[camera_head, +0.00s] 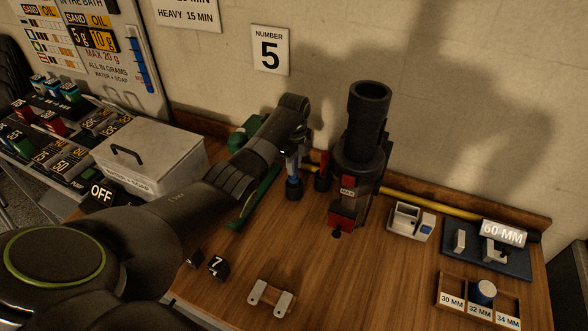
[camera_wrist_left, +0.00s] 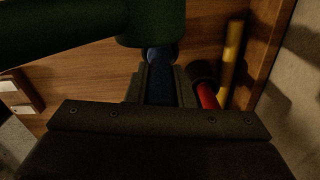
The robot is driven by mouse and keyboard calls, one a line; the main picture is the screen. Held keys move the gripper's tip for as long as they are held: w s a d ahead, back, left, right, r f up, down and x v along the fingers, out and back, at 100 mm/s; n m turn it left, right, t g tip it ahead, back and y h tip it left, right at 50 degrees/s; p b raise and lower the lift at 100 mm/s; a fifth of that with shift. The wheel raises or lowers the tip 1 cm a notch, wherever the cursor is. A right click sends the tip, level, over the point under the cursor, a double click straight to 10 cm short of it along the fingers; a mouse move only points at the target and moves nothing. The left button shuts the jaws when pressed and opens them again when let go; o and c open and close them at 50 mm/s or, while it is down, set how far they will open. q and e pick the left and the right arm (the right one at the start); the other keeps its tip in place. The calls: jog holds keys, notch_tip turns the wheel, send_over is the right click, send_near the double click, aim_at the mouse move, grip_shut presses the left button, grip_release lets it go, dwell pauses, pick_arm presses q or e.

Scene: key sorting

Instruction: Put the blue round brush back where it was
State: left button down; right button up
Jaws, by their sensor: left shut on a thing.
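The blue round brush (camera_head: 293,183) is upright under my left gripper (camera_head: 291,160) in the head view, with its dark lower end near the wooden bench top. I cannot tell if it touches the bench. In the left wrist view the blue brush (camera_wrist_left: 161,88) sits between the fingers of my left gripper (camera_wrist_left: 160,85), which is shut on it. A red piece with a dark end (camera_head: 322,172) stands close to its right, apart from it; it also shows in the left wrist view (camera_wrist_left: 208,96). My right gripper is in neither view.
A tall black device (camera_head: 362,150) stands right of the brush. A green device (camera_head: 247,130) is partly hidden behind my left arm. A yellow bar (camera_head: 425,203) runs along the back edge. A lidded box (camera_head: 150,155) is at left.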

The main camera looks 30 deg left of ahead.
pick_arm(q)
notch_tip(320, 180, down, 2)
jog(key=shift+f, duration=0.15)
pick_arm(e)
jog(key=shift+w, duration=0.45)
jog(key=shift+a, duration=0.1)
pick_arm(q)
jog(key=shift+f, duration=0.2)
jog(key=c, duration=1.3)
grip_release()
jog(key=shift+o, duration=0.2)
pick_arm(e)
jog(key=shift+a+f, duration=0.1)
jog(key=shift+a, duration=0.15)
pick_arm(q)
jog(key=shift+r, duration=0.1)
